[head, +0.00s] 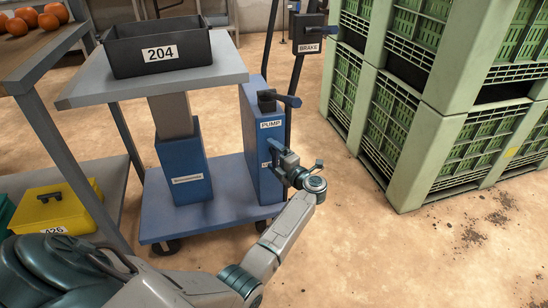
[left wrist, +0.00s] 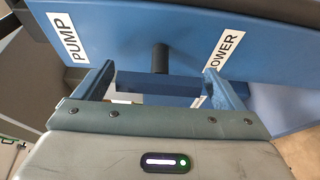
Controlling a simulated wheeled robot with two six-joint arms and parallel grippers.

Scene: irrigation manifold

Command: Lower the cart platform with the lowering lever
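The cart has a grey platform (head: 235,72) on a blue column, raised well above its blue base (head: 215,210). A blue control box (head: 254,125) stands at the base's right side, labelled PUMP, with a partly hidden second label below. In the left wrist view that label reads "OWER" (left wrist: 224,52). There the lowering lever (left wrist: 160,84), a dark blue crossbar on a black stub, lies between the spread fingers. My left gripper (head: 274,152) is open at the box's front; finger contact with the bar is unclear. My right gripper is not in view.
A black bin labelled 204 (head: 158,47) sits on the platform. The pump handle (head: 284,98) and BRAKE lever (head: 310,40) are above my gripper. Green crates (head: 405,125) stand at right. A shelf with a yellow box (head: 55,208) is at left. The floor at lower right is free.

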